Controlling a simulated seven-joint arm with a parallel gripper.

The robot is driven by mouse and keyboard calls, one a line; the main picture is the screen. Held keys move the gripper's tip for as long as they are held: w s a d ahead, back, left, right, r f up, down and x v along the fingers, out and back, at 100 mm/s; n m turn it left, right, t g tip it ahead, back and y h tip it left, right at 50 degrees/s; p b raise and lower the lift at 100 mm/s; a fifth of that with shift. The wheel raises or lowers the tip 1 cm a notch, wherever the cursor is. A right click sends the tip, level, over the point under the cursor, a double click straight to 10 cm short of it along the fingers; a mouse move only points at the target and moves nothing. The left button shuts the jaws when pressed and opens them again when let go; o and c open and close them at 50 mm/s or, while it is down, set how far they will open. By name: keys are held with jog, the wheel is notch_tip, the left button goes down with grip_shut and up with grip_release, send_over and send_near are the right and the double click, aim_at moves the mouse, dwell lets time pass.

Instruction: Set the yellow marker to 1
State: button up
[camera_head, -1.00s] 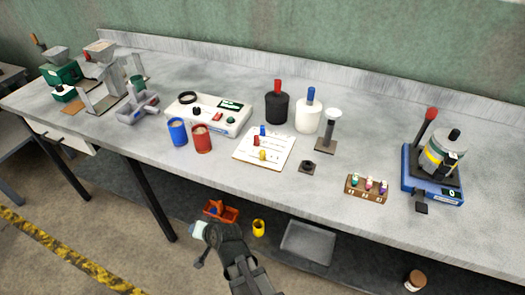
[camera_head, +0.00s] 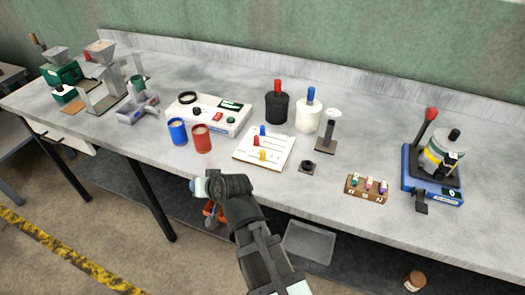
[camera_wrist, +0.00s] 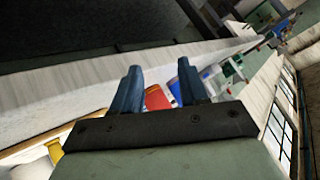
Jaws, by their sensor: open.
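The yellow marker (camera_head: 262,155) stands low on the white board (camera_head: 277,160) on the bench, in the head view. A red marker (camera_head: 256,141) and a blue marker (camera_head: 263,130) stand on the rows above it. The board's printed numbers are too small to read. My gripper (camera_head: 196,187) is open and empty in front of the bench's front edge, left of and apart from the board. In the wrist view, its two blue fingers (camera_wrist: 160,88) stand apart, with a red object seen beyond them.
A blue cup (camera_head: 177,131) and a red cup (camera_head: 201,138) stand left of the board. A small dark nut-like piece (camera_head: 308,167) and a rack of small figures (camera_head: 366,187) lie to its right. The bench front between cups and rack is mostly clear.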

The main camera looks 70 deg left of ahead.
aim_at(263, 151)
jog(key=w+d+r+n+t, duration=0.1)
jog(key=w+d+r, duration=0.1)
jog(key=w+r, duration=0.35)
jog(key=w+d+r+t, duration=0.1)
jog(key=w+r, duration=0.1)
jog(key=w, duration=0.6)
jog(key=w+d+r+n+t, duration=0.1)
jog(key=w+d+r+t, duration=0.1)
jog(key=w+r, duration=0.35)
jog(key=x, duration=1)
jog(key=d+f+x, duration=0.1)
jog(key=x, duration=0.4)
jog(key=shift+w+f, duration=0.1)
jog(key=shift+w, duration=0.25)
jog(key=shift+d, duration=0.1)
grip_shut()
